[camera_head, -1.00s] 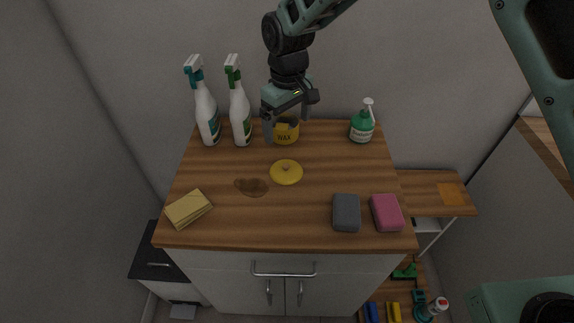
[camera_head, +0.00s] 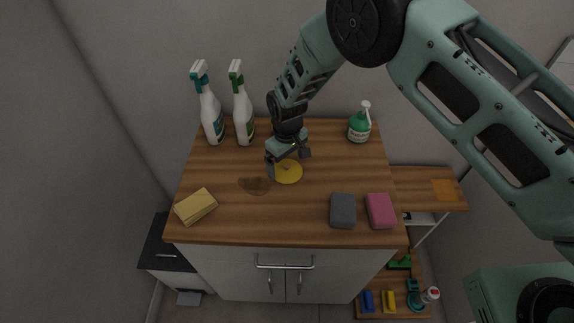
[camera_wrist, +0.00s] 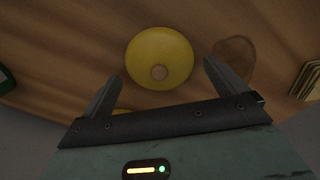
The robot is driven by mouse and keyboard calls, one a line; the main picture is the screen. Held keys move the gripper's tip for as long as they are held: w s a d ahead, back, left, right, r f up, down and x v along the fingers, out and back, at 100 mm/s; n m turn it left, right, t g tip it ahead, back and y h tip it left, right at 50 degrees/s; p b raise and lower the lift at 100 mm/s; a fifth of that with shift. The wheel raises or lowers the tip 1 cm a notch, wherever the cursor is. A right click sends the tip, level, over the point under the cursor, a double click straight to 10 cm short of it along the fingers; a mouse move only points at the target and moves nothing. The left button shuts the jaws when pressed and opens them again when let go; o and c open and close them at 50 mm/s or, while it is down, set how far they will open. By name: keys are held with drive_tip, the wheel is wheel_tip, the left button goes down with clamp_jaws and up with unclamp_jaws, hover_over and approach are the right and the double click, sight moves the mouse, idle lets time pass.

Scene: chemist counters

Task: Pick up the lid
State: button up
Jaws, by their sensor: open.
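The lid is a round yellow disc (camera_head: 289,174) with a small tan knob at its centre, lying flat on the wooden counter top. In the wrist view the lid (camera_wrist: 160,57) lies just beyond my fingertips, its knob roughly between them. My gripper (camera_head: 286,163) is open and empty, over the lid's back edge in the head view; its fingers (camera_wrist: 163,78) stand apart in the wrist view. The gap in height cannot be judged well. The yellow wax tin is hidden behind my gripper in the head view; a yellow sliver (camera_wrist: 121,112) shows by my gripper in the wrist view.
A brown stain (camera_head: 254,186) lies left of the lid. Two spray bottles (camera_head: 211,112) (camera_head: 243,115) stand at back left, a green pump bottle (camera_head: 359,125) at back right. Yellow cloths (camera_head: 195,206) lie front left; grey (camera_head: 342,210) and pink (camera_head: 380,211) sponges front right.

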drive_tip(key=shift+f, duration=0.75)
drive_tip(key=shift+c, duration=0.4)
drive_tip(key=shift+d, duration=0.1)
drive_tip(key=c, duration=1.3)
drive_tip(key=shift+s, duration=0.1)
